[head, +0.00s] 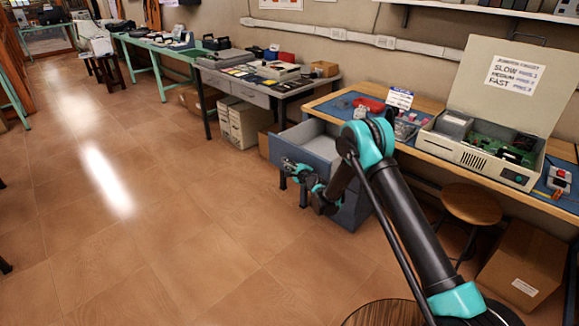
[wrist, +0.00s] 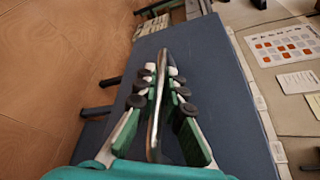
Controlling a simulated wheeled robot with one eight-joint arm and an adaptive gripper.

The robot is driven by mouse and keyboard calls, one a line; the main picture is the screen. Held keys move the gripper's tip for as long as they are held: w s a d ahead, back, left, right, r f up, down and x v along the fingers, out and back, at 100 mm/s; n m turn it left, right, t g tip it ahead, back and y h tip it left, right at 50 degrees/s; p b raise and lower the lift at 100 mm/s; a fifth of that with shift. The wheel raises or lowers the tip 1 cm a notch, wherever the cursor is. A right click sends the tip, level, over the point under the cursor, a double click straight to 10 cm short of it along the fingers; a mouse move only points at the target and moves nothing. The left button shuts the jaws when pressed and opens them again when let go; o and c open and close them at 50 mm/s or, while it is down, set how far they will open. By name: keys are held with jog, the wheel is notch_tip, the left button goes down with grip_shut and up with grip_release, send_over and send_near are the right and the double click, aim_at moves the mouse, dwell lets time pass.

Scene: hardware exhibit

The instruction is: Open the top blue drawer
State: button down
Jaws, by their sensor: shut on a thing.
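The top blue drawer (head: 311,134) stands pulled out from under the blue-topped bench in the head view, its empty-looking grey inside showing. Its blue-grey front (wrist: 205,60) fills the middle of the wrist view. My gripper (head: 303,174) is at the drawer's front, and in the wrist view my gripper (wrist: 160,85) is shut, with its two green fingers either side of a thin metal handle (wrist: 154,125). My arm covers part of the drawer and the cabinet in the head view.
The bench (head: 335,101) holds an open beige case (head: 485,150) at right. A round stool (head: 471,204) and a cardboard box (head: 527,262) stand below it. Another grey table (head: 227,85) stands further back. The tiled floor at left is clear.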

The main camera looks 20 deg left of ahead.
jog(key=shift+s, duration=0.15)
jog(key=c, duration=1.9)
grip_release()
jog(key=v, duration=0.7)
jog(key=shift+s+d, duration=0.15)
jog(key=shift+d, duration=0.05)
